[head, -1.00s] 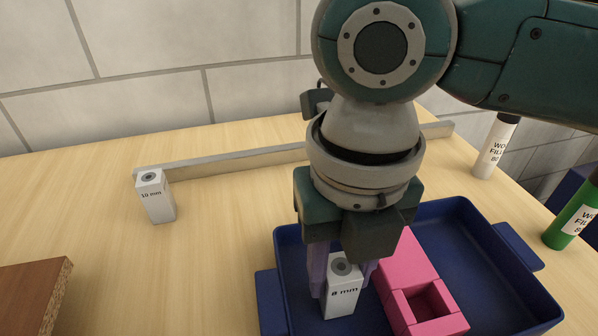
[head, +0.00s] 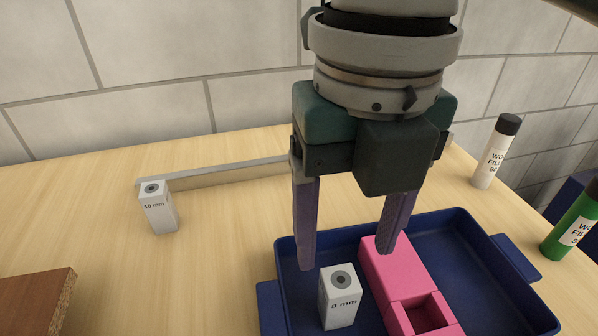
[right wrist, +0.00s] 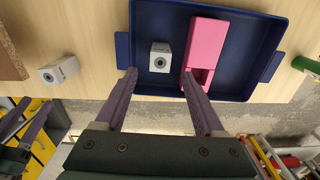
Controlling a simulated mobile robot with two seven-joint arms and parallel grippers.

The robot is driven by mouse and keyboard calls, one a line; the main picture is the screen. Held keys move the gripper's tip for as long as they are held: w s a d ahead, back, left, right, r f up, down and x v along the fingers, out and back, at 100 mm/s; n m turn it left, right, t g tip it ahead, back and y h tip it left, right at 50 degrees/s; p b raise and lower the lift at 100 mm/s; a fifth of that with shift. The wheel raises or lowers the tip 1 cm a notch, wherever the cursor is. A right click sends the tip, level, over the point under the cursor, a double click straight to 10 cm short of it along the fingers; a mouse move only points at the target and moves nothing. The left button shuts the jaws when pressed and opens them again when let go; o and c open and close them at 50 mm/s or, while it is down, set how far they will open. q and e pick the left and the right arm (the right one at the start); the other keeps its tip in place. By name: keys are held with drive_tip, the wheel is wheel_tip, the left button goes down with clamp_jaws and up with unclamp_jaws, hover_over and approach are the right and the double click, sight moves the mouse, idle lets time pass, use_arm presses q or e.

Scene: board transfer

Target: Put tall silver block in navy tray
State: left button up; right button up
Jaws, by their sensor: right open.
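A silver-white upright block marked 8 mm (head: 338,310) stands inside the navy tray (head: 460,217), left of the pink block. It also shows in the right wrist view (right wrist: 160,57). A similar block marked 10 mm (head: 159,213) stands on the table to the left, and also shows in the right wrist view (right wrist: 59,70). My right gripper (head: 347,259) is open and empty above the 8 mm block, its fingertips apart from it. Purple fingers, apparently of my left gripper (right wrist: 31,122), show at the left of the right wrist view; their opening is unclear.
A pink block (head: 395,272) with a square opening lies in the tray. A long grey bar (head: 220,174) lies behind. A white bottle (head: 494,155) and a green bottle (head: 572,225) stand at right. A brown board (head: 30,300) is front left. Table between board and tray is clear.

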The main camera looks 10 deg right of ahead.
sight(341, 281)
wheel_tip(341, 281, up, 5)
drive_tip(key=shift+f, duration=0.15)
